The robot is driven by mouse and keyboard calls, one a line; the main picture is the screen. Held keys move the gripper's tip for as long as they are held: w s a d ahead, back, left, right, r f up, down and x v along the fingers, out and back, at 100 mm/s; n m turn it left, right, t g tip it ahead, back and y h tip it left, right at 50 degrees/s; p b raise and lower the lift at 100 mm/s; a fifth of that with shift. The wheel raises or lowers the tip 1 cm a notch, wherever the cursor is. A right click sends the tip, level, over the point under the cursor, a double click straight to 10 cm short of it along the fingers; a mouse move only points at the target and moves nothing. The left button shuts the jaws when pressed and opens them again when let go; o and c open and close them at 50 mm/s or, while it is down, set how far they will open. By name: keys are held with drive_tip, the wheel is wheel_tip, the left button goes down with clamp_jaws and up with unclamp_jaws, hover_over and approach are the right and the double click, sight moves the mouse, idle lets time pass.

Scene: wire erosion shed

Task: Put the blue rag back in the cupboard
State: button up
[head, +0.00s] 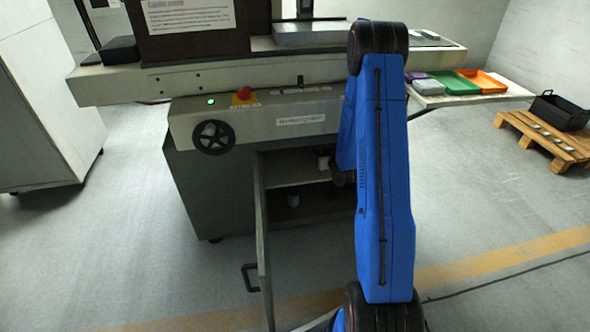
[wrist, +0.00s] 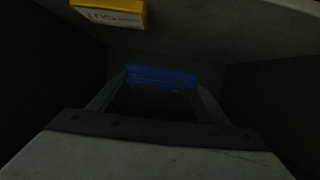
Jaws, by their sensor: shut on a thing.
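The blue rag (wrist: 162,77) shows in the wrist view as a dark blue folded strip between my fingertips. My gripper (wrist: 160,84) is shut on it, inside a dark space with walls on both sides. The cupboard (head: 297,172) is the open compartment under the machine in the head view, with an inner shelf. Its door (head: 263,235) stands open toward me. My blue arm reaches to the cupboard's right part in the head view and hides that side. The rag does not show in the head view. I cannot tell whether the rag touches a surface.
A yellow box with a white label (wrist: 112,13) is at the upper left in the wrist view. A handwheel (head: 214,137) juts out above left. Trays (head: 453,82) and a pallet (head: 547,139) are at right.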

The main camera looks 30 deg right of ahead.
hover_over(296, 173)
drive_tip(key=shift+w+d, duration=0.1)
wheel_tip(296, 173, down, 2)
drive_tip(key=shift+d+f, duration=0.1)
drive_tip(key=shift+a+f, duration=0.15)
drive_tip(key=shift+f, duration=1.05)
drive_tip(key=shift+a+f, duration=0.1)
drive_tip(key=shift+f, duration=1.1)
drive_tip(key=shift+f, duration=0.15)
drive_tip(key=o, duration=1)
drive_tip(key=shift+o, duration=0.2)
